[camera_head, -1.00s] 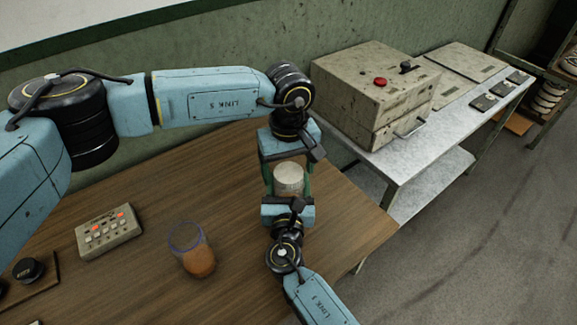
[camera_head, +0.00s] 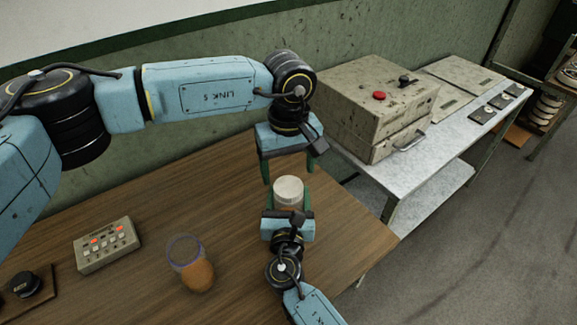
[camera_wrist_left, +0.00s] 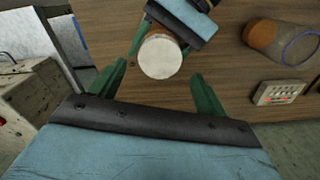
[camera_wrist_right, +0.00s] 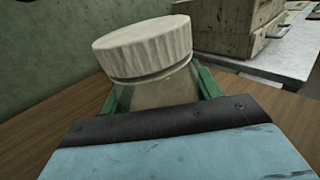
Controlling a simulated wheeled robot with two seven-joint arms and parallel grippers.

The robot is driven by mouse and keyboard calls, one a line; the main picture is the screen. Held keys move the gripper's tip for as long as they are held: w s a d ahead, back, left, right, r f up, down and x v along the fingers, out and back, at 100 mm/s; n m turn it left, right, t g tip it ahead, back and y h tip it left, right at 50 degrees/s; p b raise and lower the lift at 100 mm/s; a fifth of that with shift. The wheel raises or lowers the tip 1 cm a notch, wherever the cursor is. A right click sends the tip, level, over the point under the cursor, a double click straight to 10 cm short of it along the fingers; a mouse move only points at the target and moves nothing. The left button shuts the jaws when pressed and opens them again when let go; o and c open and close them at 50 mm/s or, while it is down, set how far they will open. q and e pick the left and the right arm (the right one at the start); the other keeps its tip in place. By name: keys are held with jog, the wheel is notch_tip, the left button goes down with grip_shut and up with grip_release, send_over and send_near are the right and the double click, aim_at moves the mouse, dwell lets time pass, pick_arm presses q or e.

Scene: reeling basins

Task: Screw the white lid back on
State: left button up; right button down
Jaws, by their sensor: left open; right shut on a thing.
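The white ribbed lid (camera_head: 289,189) sits on top of an upright jar (camera_head: 288,207). In the right wrist view the lid (camera_wrist_right: 145,47) covers the mouth of the jar (camera_wrist_right: 160,93), with a dark line beneath its rim. I cannot tell how tight it is. My right gripper (camera_wrist_right: 158,92) is shut on the jar body below the lid. In the left wrist view the lid (camera_wrist_left: 160,56) shows just beyond the open fingers (camera_wrist_left: 160,75).
An open glass with orange-brown contents (camera_head: 195,272) stands on the wooden table (camera_head: 220,225), left of the jar. A button panel (camera_head: 107,245) lies farther left. A beige machine box (camera_head: 370,105) stands on a grey side table (camera_head: 440,145) at the right.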

aim_at(288, 186)
pick_arm(q)
jog(key=n, duration=0.3)
jog(key=r+n, duration=0.1)
jog(key=n, duration=0.7)
jog(key=shift+r, duration=0.4)
jog(key=n, duration=0.3)
jog(key=r+n, duration=0.1)
jog(key=n, duration=0.1)
jog(key=shift+n, duration=0.4)
jog(key=n, duration=0.4)
jog(key=shift+r+n, duration=0.3)
jog(key=shift+r, duration=0.05)
jog(key=shift+f, duration=4.05)
